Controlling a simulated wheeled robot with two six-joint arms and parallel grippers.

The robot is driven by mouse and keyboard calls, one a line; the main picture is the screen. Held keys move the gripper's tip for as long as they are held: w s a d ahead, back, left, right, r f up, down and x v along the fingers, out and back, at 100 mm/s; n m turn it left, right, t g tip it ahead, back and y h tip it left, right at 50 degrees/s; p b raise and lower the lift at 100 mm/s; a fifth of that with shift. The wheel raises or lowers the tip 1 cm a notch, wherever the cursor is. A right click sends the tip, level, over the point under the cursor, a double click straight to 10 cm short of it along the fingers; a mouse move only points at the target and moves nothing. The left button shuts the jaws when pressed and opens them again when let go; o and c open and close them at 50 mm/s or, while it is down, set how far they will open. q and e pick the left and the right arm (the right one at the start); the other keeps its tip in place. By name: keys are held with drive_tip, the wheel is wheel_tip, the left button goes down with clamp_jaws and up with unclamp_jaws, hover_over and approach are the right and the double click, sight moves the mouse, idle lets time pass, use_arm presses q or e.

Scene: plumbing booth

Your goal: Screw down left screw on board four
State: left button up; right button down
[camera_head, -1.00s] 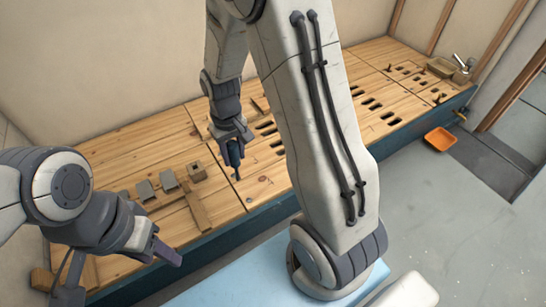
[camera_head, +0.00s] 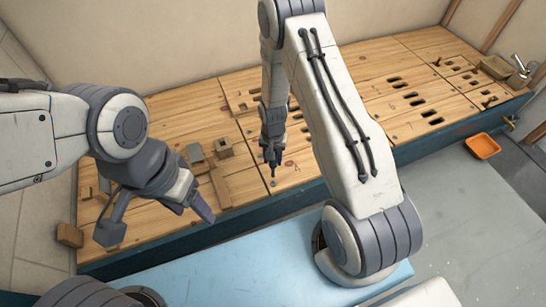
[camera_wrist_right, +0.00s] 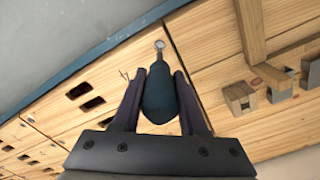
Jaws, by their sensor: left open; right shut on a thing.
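My right gripper (camera_head: 271,145) is shut on a dark teal screwdriver (camera_head: 273,158), which points down over the front part of the wooden deck. The right wrist view shows the screwdriver (camera_wrist_right: 160,97) between the two fingers, with its tip end at a small round grey screw head (camera_wrist_right: 159,45) close to the deck's front edge. I cannot tell whether the tip touches the screw. My left gripper (camera_head: 155,215) is open and empty, in front of the deck's left end.
The plank deck (camera_head: 350,105) has dark slots. Wooden blocks (camera_head: 224,147), grey pieces (camera_head: 195,153) and a wooden bar (camera_head: 220,188) lie on its left part. An orange tray (camera_head: 483,146) is on the floor at right. A tap (camera_head: 519,64) is at the far right.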

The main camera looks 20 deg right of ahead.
sight(273, 168)
drive_tip(key=shift+f+b, duration=3.1)
drive_tip(key=shift+f, duration=0.25)
drive_tip(key=shift+f+m+b, duration=0.1)
drive_tip(key=shift+m+b, duration=0.2)
drive_tip(key=shift+m, duration=0.1)
drive_tip(key=m+b, duration=0.1)
drive_tip(key=m, duration=0.3)
drive_tip(key=shift+b, duration=0.4)
drive_tip(key=m+b, duration=0.2)
drive_tip(key=m, duration=0.2)
drive_tip(key=shift+m, duration=0.4)
drive_tip(key=shift+r+m+p, duration=0.4)
drive_tip(key=shift+m+p, duration=0.5)
drive_tip(key=shift+m, duration=0.3)
drive_tip(key=m+p, duration=0.1)
drive_tip(key=m, duration=0.2)
drive_tip(key=shift+m+p, duration=0.3)
drive_tip(key=shift+p, duration=0.1)
drive_tip(key=m+p, duration=0.1)
drive_tip(key=m, duration=0.2)
drive_tip(key=shift+m+p, duration=0.3)
drive_tip(key=shift+m, duration=0.1)
drive_tip(key=shift+f, duration=0.15)
drive_tip(key=shift+n, duration=0.8)
